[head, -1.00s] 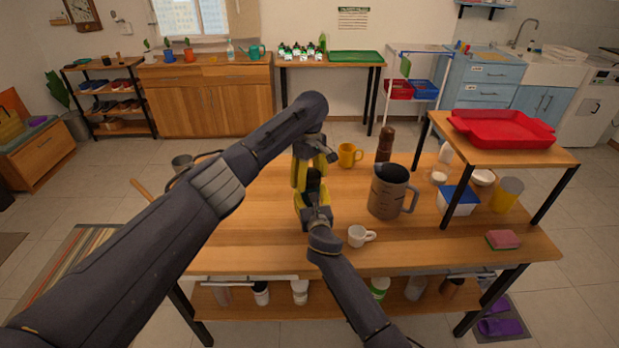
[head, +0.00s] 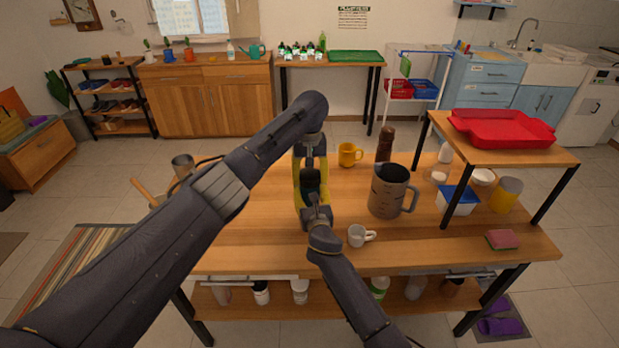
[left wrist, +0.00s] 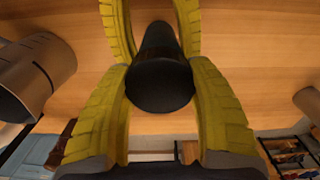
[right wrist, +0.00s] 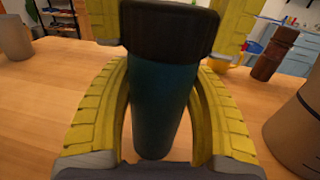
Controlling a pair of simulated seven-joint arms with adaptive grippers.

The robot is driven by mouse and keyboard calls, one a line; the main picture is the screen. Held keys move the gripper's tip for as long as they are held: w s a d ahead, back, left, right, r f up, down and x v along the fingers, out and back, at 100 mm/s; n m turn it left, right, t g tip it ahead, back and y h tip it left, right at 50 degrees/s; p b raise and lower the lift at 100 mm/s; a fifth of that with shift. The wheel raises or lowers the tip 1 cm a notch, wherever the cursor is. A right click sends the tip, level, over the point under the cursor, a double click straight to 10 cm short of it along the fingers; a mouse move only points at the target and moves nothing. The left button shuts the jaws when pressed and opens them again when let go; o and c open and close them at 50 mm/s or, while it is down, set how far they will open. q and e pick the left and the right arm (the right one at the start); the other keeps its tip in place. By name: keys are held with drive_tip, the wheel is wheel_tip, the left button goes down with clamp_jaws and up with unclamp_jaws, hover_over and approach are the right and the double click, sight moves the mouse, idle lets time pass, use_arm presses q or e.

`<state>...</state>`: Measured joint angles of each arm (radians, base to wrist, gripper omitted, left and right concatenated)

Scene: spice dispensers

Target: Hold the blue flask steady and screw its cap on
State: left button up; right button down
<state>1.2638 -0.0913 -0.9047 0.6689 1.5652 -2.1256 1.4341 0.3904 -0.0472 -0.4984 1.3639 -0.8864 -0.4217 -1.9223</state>
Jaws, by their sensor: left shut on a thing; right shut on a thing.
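The blue flask (right wrist: 160,105) stands upright in the right wrist view, with its black cap (right wrist: 168,30) on top. No gap shows between them; I cannot tell how tight the cap is. My right gripper (right wrist: 162,80) is shut around the flask body, one yellow finger on each side. My left gripper (left wrist: 160,80) comes from above and is shut on the cap, which shows end-on in the left wrist view. In the head view, my left gripper (head: 310,155) is above my right gripper (head: 312,200), and they mostly hide the flask.
A grey pitcher (head: 388,190) and a white cup (head: 360,236) stand right of the grippers. A yellow mug (head: 348,154) and brown mill (head: 385,145) stand behind. A metal cup (head: 182,165) is beyond my left arm. Bare tabletop (head: 245,250) lies at the front left.

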use_arm(q)
drive_tip(key=m, duration=0.7)
drive_tip(key=shift+m, duration=0.3)
drive_tip(key=m, duration=1.4)
drive_tip(key=shift+m, duration=0.3)
drive_tip(key=m, duration=0.7)
drive_tip(key=o, duration=1.3)
drive_tip(key=shift+o, duration=0.2)
wheel_tip(320, 180, up, 12)
